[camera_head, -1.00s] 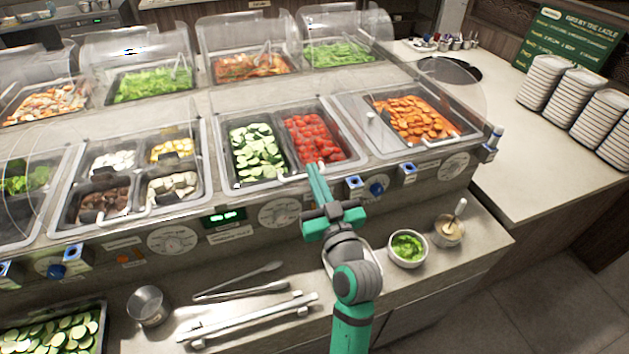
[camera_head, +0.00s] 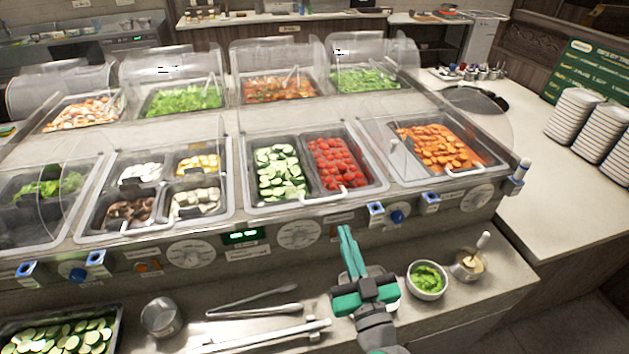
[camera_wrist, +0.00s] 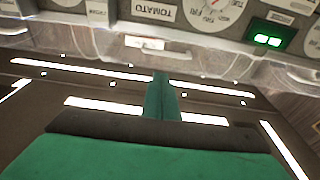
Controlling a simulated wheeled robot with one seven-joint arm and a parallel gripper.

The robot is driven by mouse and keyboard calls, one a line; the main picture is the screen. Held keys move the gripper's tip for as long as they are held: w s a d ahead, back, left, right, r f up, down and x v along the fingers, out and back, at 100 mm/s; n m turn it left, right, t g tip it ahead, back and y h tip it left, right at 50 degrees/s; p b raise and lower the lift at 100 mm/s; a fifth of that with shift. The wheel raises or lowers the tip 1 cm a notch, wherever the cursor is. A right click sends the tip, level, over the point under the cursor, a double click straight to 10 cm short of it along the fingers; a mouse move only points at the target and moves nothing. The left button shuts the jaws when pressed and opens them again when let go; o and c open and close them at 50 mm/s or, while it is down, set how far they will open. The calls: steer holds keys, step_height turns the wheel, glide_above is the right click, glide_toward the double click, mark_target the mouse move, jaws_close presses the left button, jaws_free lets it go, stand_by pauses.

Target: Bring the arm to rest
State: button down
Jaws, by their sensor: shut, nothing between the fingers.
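My gripper (camera_head: 346,240) is green and dark grey. In the head view it is over the front counter, in front of the control panel of the salad bar, with its fingers together and nothing between them. In the wrist view the green fingers (camera_wrist: 161,98) are closed and point toward the panel with the dials and the green display (camera_wrist: 268,40). Part of my arm shows at the lower edge of the head view.
A bowl of green food (camera_head: 427,281) and a pot with a ladle (camera_head: 468,266) stand right of my gripper. Tongs (camera_head: 253,312), a metal cup (camera_head: 160,317) and a cucumber tray (camera_head: 117,312) lie to the left. Food wells with clear guards are behind.

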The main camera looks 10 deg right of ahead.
steer(key=s+a+f+m+g+h, duration=0.1)
steer(key=s+a+f, duration=0.2)
steer(key=f, duration=0.2)
steer(key=s+a+f+m+g+h, duration=0.1)
steer(key=s+a+f, duration=0.2)
steer(key=f, duration=0.3)
steer(key=s+a+f+m+g, duration=0.1)
steer(key=s+a+f+m, duration=0.1)
steer(key=s+a+f, duration=0.2)
steer(key=shift+s+a+f+g+h, duration=0.1)
steer(key=shift+s+f+g+h, duration=0.15)
steer(key=shift+f, duration=0.35)
steer(key=shift+s+f+g+h, duration=0.15)
steer(key=shift+s+f, duration=0.05)
steer(key=shift+f, duration=0.35)
steer(key=s+a+n+y, duration=0.1)
steer(key=s+a, duration=0.1)
steer(key=s, duration=0.4)
steer(key=s+a+f+n+y, duration=0.1)
steer(key=s+a, duration=0.2)
steer(key=s, duration=0.4)
steer(key=s+a+f+n+g+y, duration=0.1)
steer(key=s+a+n, duration=0.1)
steer(key=s, duration=0.5)
steer(key=shift+a+f, duration=0.15)
steer(key=shift+a, duration=0.2)
